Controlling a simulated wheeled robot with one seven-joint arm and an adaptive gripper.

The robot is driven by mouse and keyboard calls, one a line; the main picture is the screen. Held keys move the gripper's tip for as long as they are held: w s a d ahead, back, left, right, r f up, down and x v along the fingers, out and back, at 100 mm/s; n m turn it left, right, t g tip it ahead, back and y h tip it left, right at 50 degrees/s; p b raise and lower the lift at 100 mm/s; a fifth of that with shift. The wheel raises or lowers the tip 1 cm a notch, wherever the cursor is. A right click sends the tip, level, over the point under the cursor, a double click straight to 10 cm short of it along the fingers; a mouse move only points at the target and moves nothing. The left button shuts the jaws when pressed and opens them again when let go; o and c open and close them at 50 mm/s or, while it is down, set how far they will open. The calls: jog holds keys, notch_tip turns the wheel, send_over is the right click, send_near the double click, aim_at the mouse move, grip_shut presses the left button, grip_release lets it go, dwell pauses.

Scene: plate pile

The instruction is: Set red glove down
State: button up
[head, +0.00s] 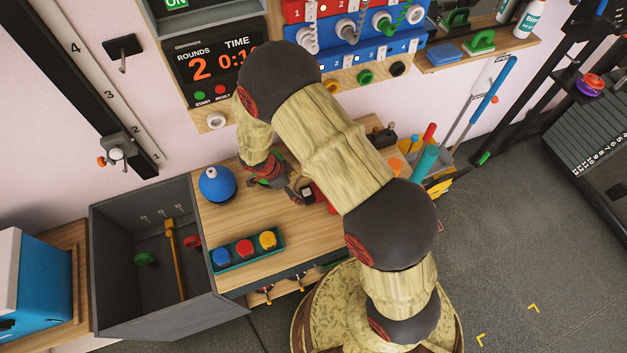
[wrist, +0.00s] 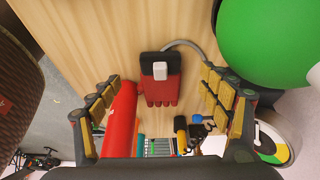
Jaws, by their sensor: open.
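The red glove (wrist: 160,92) has a black cuff with a white patch. In the wrist view it lies on the wooden bench top (wrist: 90,35), fingers toward the bottom of the picture. In the head view the glove (head: 307,192) is partly hidden by my arm. My gripper (wrist: 160,76) is open, with one finger on each side of the glove and a gap to it on both sides. In the head view my gripper (head: 282,182) is low over the bench, its fingertips close to the glove.
A red cylinder (wrist: 119,118) lies close to the left finger, and a big green round thing (wrist: 272,42) is at the right. A blue ball (head: 217,185) and a tray with blue, red and yellow pieces (head: 247,247) stand on the bench. A grey bin (head: 120,285) adjoins its left side.

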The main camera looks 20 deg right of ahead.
aim_at(303, 192)
jog(key=b+x, duration=0.4)
jog(key=x, duration=0.4)
jog(key=shift+w+d+r, duration=0.1)
jog(key=shift+d, duration=0.05)
jog(key=shift+r, duration=0.1)
jog(key=shift+c, duration=1.1)
jog(key=c, duration=1.1)
jog(key=shift+c, duration=0.5)
notch_tip(303, 192, up, 28)
jog(key=p, duration=1.1)
